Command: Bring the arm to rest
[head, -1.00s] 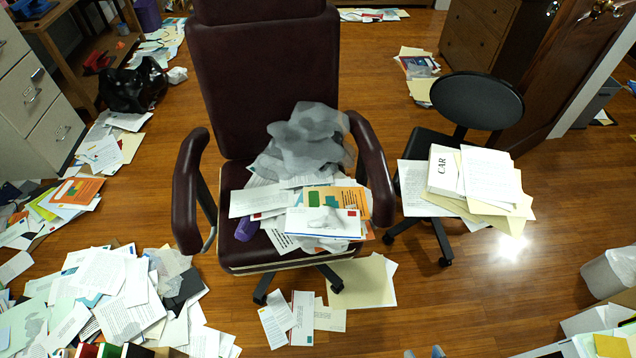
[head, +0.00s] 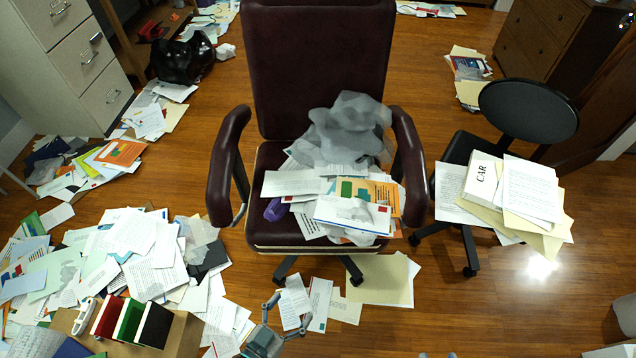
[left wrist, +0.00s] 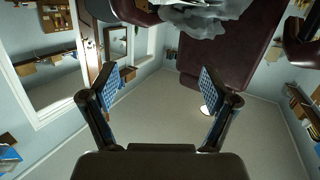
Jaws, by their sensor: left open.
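My left gripper (head: 287,313) shows at the bottom of the head view, in front of the chair and over the floor papers. It is open. In the left wrist view its two blue-padded fingers (left wrist: 157,82) stand wide apart with nothing between them. Small grey tips (head: 437,355) at the bottom edge of the head view may be my right gripper; its jaws cannot be made out.
A maroon armchair (head: 318,70) holds papers and a grey crumpled heap (head: 345,130). A black stool (head: 528,108) with papers stands at right. A paper pile (head: 135,255) covers the left floor, near a filing cabinet (head: 70,70). Wood floor shows between.

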